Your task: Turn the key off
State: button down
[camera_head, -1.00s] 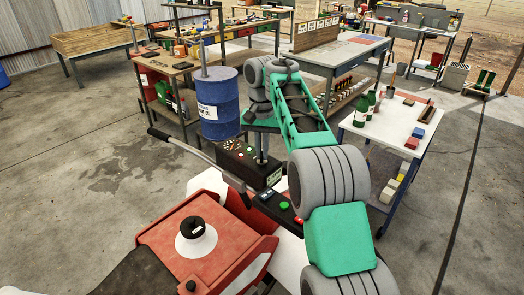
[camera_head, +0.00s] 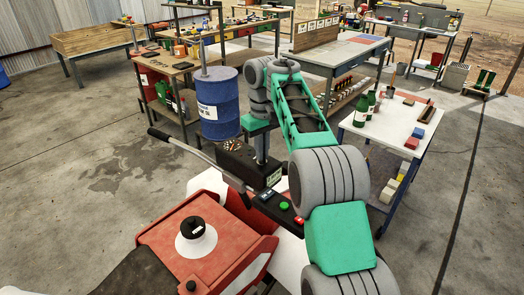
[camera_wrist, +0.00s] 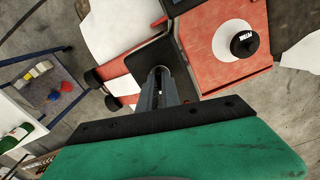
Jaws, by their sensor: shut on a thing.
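A black control box (camera_head: 236,165) stands at the handlebar of a red machine (camera_head: 185,245). My gripper (camera_head: 262,160) reaches down onto the top of this box. In the wrist view, my gripper's narrow fingers (camera_wrist: 160,72) are close together over the dark panel (camera_wrist: 143,62). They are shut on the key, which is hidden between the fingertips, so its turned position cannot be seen.
A green button (camera_head: 284,206) and a red button (camera_head: 299,220) sit on a black bar near my arm. A metal handlebar (camera_head: 190,150) sticks out left. A blue drum (camera_head: 220,105) stands behind. A white cart (camera_head: 415,135) with bottles is at right.

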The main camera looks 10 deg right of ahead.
jog(key=shift+n, duration=1.3)
jog(key=c, duration=1.6)
grip_release()
jog(key=shift+o, duration=0.2)
notch_tip(320, 180, up, 7)
jog(key=p, duration=0.6)
jog(key=shift+a+f, duration=0.1)
jog(key=shift+f, duration=0.1)
jog(key=shift+r, duration=0.6)
